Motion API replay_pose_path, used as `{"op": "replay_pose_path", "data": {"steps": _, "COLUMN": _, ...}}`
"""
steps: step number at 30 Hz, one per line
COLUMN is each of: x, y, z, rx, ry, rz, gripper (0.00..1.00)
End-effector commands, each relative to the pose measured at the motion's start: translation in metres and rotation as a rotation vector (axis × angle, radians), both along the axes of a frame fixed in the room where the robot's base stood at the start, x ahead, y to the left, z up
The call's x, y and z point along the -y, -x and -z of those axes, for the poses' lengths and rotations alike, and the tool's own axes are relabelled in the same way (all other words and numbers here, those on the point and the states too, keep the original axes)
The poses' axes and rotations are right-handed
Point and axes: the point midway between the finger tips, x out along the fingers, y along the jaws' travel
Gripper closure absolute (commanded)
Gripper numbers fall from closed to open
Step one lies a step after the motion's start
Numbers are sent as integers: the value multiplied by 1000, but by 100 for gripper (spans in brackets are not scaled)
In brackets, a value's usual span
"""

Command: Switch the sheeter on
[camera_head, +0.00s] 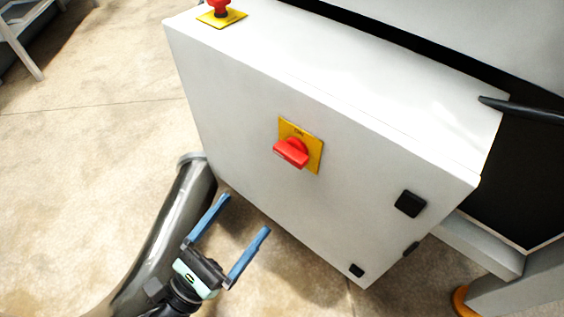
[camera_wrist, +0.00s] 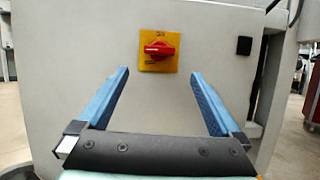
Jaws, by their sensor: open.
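The sheeter's switch is a red rotary knob (camera_head: 291,153) on a yellow plate (camera_head: 316,151), on the front of a white cabinet (camera_head: 240,110). Its handle lies roughly sideways. In the wrist view the red knob (camera_wrist: 160,49) sits ahead, above and between my fingertips, with the yellow plate (camera_wrist: 147,66) around it. My gripper (camera_head: 247,214) is open and empty, below and to the left of the knob in the head view, apart from the cabinet. Its two blue fingers (camera_wrist: 160,74) point toward the cabinet face.
A red emergency button (camera_head: 219,6) on a yellow base stands on the cabinet top. Black latches (camera_head: 410,204) are on the cabinet's right side. A dark rod (camera_head: 520,109) juts out at the right. A grey curved pipe-like part is beside my gripper. Open floor (camera_head: 90,130) lies left.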

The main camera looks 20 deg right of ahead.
Motion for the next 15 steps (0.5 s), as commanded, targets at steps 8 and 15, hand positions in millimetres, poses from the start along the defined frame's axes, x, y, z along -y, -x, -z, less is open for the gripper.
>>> {"op": "replay_pose_path", "data": {"steps": 8, "x": 23, "y": -12, "z": -10, "rx": -8, "ry": 31, "rz": 11, "gripper": 0}}
{"op": "replay_pose_path", "data": {"steps": 15, "x": 62, "y": -38, "z": -29, "rx": -5, "ry": 28, "rz": 9, "gripper": 0}}
